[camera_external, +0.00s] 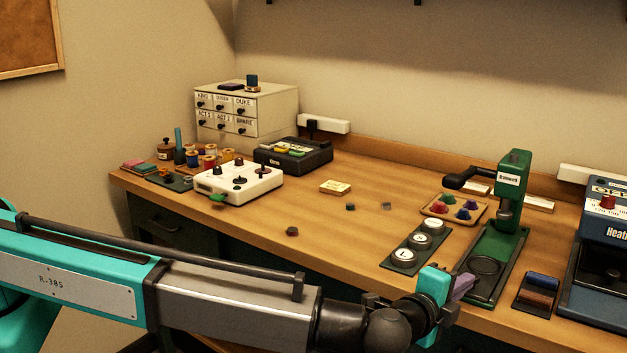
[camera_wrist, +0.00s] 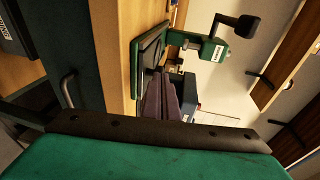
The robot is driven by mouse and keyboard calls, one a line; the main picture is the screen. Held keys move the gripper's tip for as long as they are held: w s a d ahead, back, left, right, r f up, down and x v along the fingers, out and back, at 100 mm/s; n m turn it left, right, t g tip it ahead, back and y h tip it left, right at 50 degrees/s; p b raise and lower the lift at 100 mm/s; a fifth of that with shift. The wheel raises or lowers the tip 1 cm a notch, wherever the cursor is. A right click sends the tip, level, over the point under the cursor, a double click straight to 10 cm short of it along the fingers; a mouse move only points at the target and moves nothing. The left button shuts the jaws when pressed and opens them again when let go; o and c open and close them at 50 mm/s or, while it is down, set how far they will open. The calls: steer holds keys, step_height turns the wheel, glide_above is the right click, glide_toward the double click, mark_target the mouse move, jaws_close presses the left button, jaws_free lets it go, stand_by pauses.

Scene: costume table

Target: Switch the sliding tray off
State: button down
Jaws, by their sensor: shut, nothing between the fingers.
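The blue heat machine (camera_external: 607,215) stands at the right edge, cut off by the frame. Which part is the sliding tray's switch, I cannot tell. My gripper (camera_external: 462,286) is shut and empty at the table's front edge, left of the machine and near the green press. In the wrist view its purple-grey fingers (camera_wrist: 163,97) lie together, with part of a blue body (camera_wrist: 187,92) behind them.
The green hand press (camera_external: 512,180) stands just beyond my gripper and also shows in the wrist view (camera_wrist: 210,48). A dark strip with white round pieces (camera_external: 415,247) and a small blue-and-brown block holder (camera_external: 536,292) lie nearby. The table's middle is mostly clear.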

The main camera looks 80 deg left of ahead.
mark_target(476, 261)
steer(key=b+x, duration=0.1)
steer(key=x, duration=0.2)
steer(key=b+x, duration=0.1)
steer(key=x, duration=0.1)
steer(key=a+r+b+x, duration=0.1)
steer(key=x, duration=0.2)
steer(key=shift+a+r+b, duration=0.1)
steer(key=shift+a+b, duration=0.15)
steer(key=shift+b, duration=0.05)
steer(key=shift+w+a, duration=0.15)
steer(key=shift+a, duration=0.15)
steer(key=shift+r, duration=0.1)
steer(key=b+v, duration=0.3)
steer(key=v, duration=1.1)
